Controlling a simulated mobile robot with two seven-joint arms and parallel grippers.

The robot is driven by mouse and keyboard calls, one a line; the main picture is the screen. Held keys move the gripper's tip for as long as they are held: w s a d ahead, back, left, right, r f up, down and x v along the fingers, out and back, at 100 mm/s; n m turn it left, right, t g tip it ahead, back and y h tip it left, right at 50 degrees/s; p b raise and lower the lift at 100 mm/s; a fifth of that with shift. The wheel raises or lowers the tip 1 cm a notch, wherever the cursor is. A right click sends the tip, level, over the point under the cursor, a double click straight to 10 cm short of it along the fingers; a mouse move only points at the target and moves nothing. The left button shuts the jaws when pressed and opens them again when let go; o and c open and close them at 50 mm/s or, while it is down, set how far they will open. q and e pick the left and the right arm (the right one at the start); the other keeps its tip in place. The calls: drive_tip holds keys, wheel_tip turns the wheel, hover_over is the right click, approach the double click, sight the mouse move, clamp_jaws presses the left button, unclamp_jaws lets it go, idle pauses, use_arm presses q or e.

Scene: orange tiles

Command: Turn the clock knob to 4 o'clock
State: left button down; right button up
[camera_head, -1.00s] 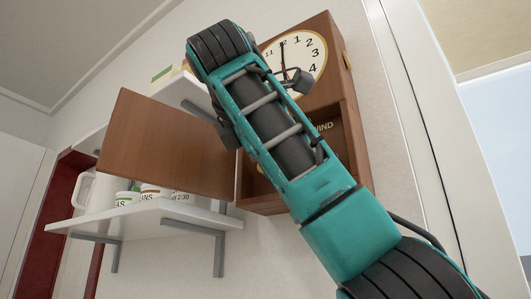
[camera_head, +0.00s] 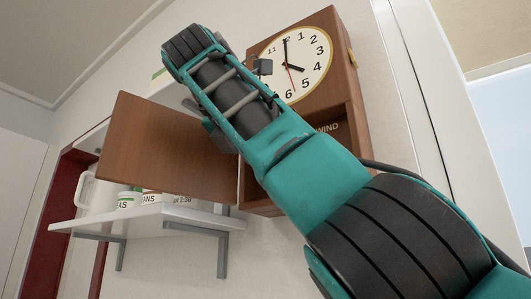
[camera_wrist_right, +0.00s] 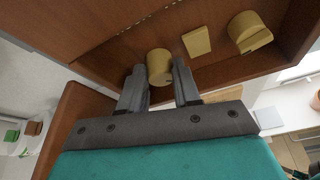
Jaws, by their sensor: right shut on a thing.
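The wooden wall clock (camera_head: 346,80) hangs high, with a white face (camera_head: 312,45). Its short black hand points to 4, its long black hand to 12, and a thin red hand points down near 5 and 6. My right arm covers the lower left of the clock. In the right wrist view, my right gripper (camera_wrist_right: 160,85) is shut on a round brass-coloured knob (camera_wrist_right: 159,67) in the clock's lower compartment, one finger on each side. My right gripper is hidden behind my arm in the head view. My left gripper is not in view.
A wooden door (camera_head: 165,148) hangs open to the left of the clock. Two more brass-coloured pieces, a flat one (camera_wrist_right: 196,42) and a round one (camera_wrist_right: 249,32), sit beside the gripped knob.

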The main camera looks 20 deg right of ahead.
drive_tip(key=shift+a+n+g+h+p, duration=0.1)
drive_tip(key=shift+n+g+h+p, duration=0.3)
drive_tip(key=shift+n, duration=0.3)
drive_tip(key=shift+w, duration=0.1)
drive_tip(key=shift+f, duration=0.1)
drive_tip(key=o, duration=1)
drive_tip(key=shift+o, duration=0.2)
